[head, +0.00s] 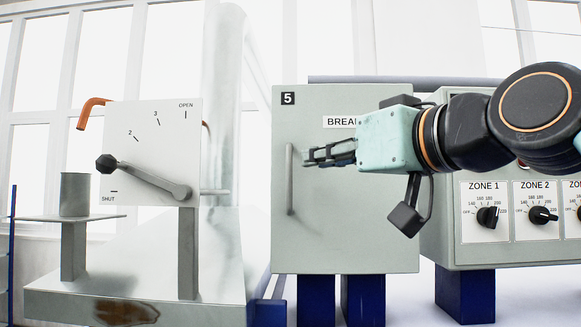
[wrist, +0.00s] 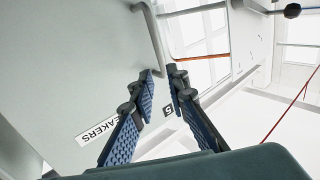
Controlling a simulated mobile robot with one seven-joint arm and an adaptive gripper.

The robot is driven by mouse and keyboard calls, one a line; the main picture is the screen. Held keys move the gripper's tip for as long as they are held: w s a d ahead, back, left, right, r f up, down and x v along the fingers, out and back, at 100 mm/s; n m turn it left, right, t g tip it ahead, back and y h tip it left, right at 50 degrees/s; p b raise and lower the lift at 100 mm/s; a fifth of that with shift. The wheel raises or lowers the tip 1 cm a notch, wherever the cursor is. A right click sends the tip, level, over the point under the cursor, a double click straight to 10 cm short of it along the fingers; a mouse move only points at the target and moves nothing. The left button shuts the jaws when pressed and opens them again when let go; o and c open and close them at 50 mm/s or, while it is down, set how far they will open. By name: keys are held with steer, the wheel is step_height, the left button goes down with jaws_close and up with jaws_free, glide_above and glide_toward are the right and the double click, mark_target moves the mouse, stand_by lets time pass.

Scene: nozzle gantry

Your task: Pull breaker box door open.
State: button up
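The breaker box (head: 350,235) is a grey-green box marked 5, with a label partly hidden by my gripper. Its door looks shut. A grey vertical bar handle (head: 290,185) is on the door's left side. My gripper (head: 308,157) reaches in from the right, its fingertips just right of the handle's upper part. In the wrist view, the blue-padded fingers of my gripper (wrist: 161,78) are apart with a gap between them. The handle (wrist: 153,40) runs toward that gap. I cannot tell whether it lies between the fingertips or beyond them.
A lever plate (head: 150,150) marked OPEN and SHUT stands left, its lever (head: 150,178) ending in a black knob. A grey cup (head: 75,195) rests on a small shelf (head: 50,217). A zone dial panel (head: 510,258) is on the right, behind my arm.

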mark_target(290, 164)
steer(key=p+x, duration=0.2)
steer(key=x, duration=0.8)
steer(key=shift+s, duration=0.1)
steer(key=shift+c, duration=0.7)
jaws_close()
steer(key=shift+s, duration=0.15)
